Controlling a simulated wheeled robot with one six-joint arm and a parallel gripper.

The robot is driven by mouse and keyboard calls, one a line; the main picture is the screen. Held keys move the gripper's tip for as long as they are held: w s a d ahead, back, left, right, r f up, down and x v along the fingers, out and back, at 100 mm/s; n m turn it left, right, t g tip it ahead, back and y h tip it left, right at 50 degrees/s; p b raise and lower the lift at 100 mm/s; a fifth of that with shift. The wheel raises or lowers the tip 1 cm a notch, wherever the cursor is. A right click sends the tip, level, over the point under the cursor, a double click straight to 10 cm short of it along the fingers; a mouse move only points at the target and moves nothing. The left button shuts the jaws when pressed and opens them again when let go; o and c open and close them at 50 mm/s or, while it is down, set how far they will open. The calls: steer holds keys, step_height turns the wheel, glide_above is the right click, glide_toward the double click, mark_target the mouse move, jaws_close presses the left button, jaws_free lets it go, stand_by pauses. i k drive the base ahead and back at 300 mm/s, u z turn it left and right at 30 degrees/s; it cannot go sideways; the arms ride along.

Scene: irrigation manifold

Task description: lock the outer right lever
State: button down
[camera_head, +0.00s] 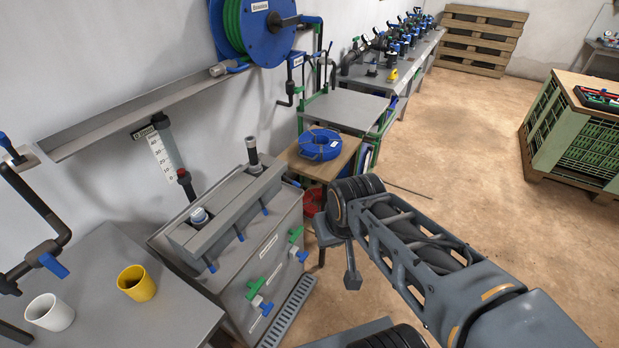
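The grey manifold cabinet (272,240) stands against the left wall. Three small blue levers hang along the upper front edge: a near one (211,267), a middle one (240,236) and a far right one (265,211). Two green-and-blue valves sit lower on the front face, one nearer (258,291) and one farther right (297,245). I cannot tell which of these is the outer right lever. My gripper (337,270) is right of the cabinet, apart from it. Its two fingers are spread with nothing visible between them.
A grated drain (289,313) runs along the cabinet's foot. A side table with a yellow cup (136,283) and white cup (49,312) stands at left. A blue hose coil (320,144) lies behind my gripper. The floor to the right is open up to a green crate (570,135).

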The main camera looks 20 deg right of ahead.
mark_target(295, 184)
steer(key=u, duration=0.5)
steer(key=k, duration=1.15)
steer(key=z, duration=0.55)
steer(key=i, duration=1.75)
steer(key=u, duration=0.75)
